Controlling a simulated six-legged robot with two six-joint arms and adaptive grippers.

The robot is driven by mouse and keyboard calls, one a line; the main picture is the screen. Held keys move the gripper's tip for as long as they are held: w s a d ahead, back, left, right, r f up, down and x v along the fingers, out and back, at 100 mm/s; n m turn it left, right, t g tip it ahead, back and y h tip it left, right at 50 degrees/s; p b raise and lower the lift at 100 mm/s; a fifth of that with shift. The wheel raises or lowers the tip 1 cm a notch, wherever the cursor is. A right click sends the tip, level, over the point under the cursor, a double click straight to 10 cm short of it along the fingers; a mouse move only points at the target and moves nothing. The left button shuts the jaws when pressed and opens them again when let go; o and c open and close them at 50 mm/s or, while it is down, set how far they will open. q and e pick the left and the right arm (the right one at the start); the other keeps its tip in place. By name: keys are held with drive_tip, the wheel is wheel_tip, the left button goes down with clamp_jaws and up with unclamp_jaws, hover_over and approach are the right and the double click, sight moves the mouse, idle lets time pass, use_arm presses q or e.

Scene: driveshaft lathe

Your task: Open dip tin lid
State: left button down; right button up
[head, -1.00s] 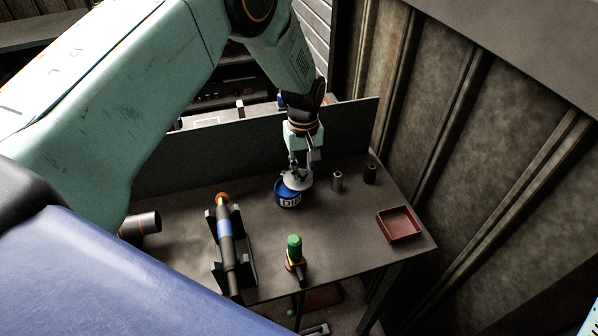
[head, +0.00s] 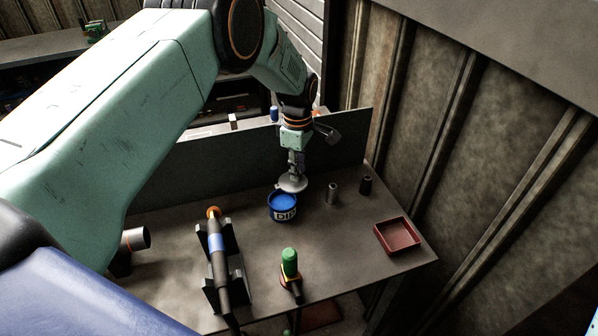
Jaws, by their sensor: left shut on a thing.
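The dip tin (head: 283,212) is a round blue tin with "DIP" lettering on its side, standing on the table. Its blue inside shows from above, with the lid (head: 291,185) off it. The lid is a pale grey disc, just behind and slightly right of the tin's opening, apparently raised above the table. My left gripper (head: 294,172) points down and is shut on the lid. Its fingertips are small and partly dark in this view. My right gripper is not in view.
On the table (head: 345,265) are a dark shaft with a blue band (head: 217,246) on a black stand, a green-topped tool (head: 290,264), two small cylinders (head: 332,192) (head: 366,185) and a red tray (head: 397,236). A grey panel (head: 190,165) runs along the back edge.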

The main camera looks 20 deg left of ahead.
use_arm(q)
drive_tip(key=shift+w+a+n, duration=0.25)
drive_tip(key=shift+a+n, duration=0.05)
drive_tip(key=shift+n, duration=0.4)
drive_tip(key=c, duration=1.1)
unclamp_jaws()
drive_tip(key=shift+s, duration=0.1)
wheel_tip(320, 180, up, 12)
drive_tip(key=shift+f, duration=0.1)
